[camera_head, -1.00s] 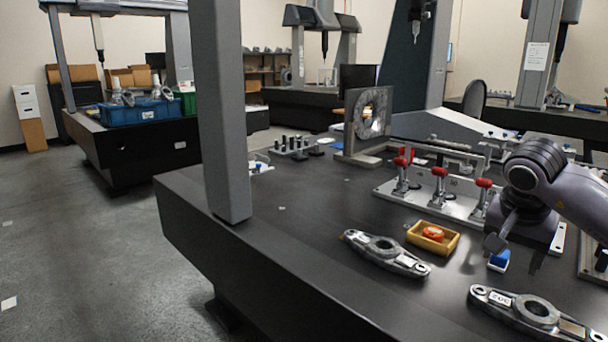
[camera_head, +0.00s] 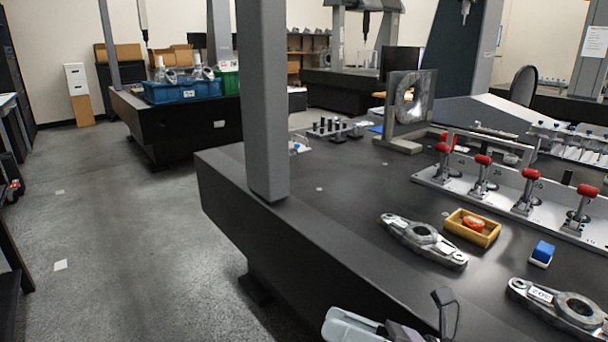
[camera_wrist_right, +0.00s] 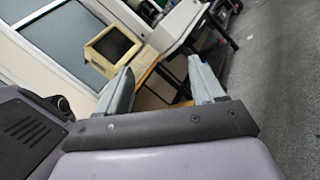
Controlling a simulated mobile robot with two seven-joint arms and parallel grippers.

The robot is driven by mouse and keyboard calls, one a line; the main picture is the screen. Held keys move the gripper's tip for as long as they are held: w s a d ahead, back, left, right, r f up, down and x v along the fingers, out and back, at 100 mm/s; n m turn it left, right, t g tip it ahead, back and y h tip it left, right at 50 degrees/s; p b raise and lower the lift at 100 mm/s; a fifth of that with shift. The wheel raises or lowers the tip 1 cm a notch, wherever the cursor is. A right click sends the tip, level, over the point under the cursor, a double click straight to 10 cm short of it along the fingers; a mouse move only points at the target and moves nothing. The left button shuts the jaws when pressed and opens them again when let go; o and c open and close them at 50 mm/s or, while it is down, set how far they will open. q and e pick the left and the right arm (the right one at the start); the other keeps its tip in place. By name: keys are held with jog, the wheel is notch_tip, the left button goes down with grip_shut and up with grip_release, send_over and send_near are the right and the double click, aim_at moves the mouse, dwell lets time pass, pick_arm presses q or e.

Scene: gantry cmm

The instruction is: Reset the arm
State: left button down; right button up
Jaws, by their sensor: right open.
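My right gripper (camera_head: 390,316) shows at the bottom edge of the head view, in front of the near side of the black table (camera_head: 330,262). Its jaws are open, with nothing seen between them. In the right wrist view the two pale fingers of the right gripper (camera_wrist_right: 161,82) stand apart. Beyond them are a beige monitor-like box (camera_wrist_right: 112,48), a wooden surface and the grey floor. Most of the right arm is out of the head view. My left gripper is in neither view.
On the table are a metal arm part (camera_head: 424,241), a yellow tray (camera_head: 487,238) with an orange item, a blue-and-white block (camera_head: 542,253), a second metal part (camera_head: 562,308) and red-topped clamps (camera_head: 482,178). A grey column (camera_head: 263,100) rises at the table's left. Floor (camera_head: 120,250) is open at left.

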jog(key=d+f+m+t+h, duration=0.4)
jog(key=f+m+t+h, duration=0.15)
jog(key=m, duration=0.85)
jog(key=d+f+m+t+h, duration=0.5)
jog(key=f+m+h, duration=0.15)
jog(key=m, duration=0.85)
jog(key=s+d+f+m+g+h, duration=0.35)
jog(key=s+f+m+g, duration=0.35)
jog(key=s+f+m, duration=0.5)
pick_arm(q)
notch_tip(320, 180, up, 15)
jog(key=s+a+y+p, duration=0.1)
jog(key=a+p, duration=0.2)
jog(key=p, duration=1.7)
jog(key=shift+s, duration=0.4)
pick_arm(e)
notch_tip(320, 180, up, 15)
jog(key=d+n+h, duration=0.1)
jog(key=d, duration=0.1)
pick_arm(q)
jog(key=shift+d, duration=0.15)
pick_arm(e)
jog(key=shift+s+d+f+h, duration=0.1)
jog(key=shift+h, duration=0.15)
